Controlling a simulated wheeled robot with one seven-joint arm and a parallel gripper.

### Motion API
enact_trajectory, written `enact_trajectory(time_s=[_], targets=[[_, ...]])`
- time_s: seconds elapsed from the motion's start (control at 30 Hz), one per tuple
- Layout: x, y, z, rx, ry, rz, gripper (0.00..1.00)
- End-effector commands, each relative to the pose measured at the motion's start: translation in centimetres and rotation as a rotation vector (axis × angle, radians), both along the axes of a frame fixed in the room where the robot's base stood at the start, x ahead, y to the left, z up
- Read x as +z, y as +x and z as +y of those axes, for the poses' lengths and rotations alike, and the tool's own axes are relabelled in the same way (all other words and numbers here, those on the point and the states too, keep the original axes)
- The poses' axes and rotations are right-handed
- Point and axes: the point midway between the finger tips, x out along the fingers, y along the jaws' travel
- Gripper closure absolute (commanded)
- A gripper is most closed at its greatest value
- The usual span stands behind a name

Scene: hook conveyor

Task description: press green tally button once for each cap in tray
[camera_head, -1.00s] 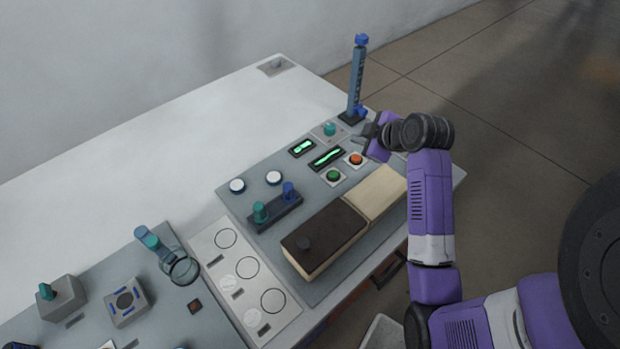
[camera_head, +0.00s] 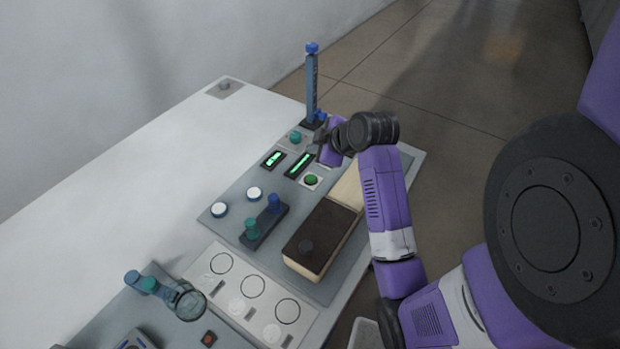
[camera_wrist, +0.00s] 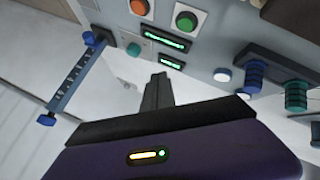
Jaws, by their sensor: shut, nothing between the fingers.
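The green button (camera_head: 311,181) sits on a white square plate on the grey console. It also shows at the top of the wrist view (camera_wrist: 187,20), beside the orange button (camera_wrist: 139,7). My gripper (camera_head: 321,146) is above the console's far right part, near the orange button's place, which it hides in the head view. In the wrist view its dark fingers (camera_wrist: 158,90) are together and empty, apart from the green button. A long box (camera_head: 318,238) with a dark brown top and a cream end lies in front. I cannot make out a tray of caps.
Two lit green displays (camera_head: 300,165) and a teal button (camera_head: 295,137) lie near my gripper. A blue post (camera_head: 311,85) stands upright behind. Two white knobs (camera_head: 254,193) and a dark block with teal and blue pegs (camera_head: 265,226) are left.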

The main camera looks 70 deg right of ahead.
Motion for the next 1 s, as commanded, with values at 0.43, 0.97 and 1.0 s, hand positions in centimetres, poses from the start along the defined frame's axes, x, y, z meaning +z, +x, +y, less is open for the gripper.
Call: enact_trajectory(time_s=[0.43, 0.97, 1.0], targets=[[-5.2, -0.1, 0.0, -0.001, 0.001, 0.000, 1.00], [-8.6, 0.0, 0.0, 0.000, 0.000, 0.000, 1.00], [-8.6, 0.0, 0.0, 0.000, 0.000, 0.000, 1.00]])
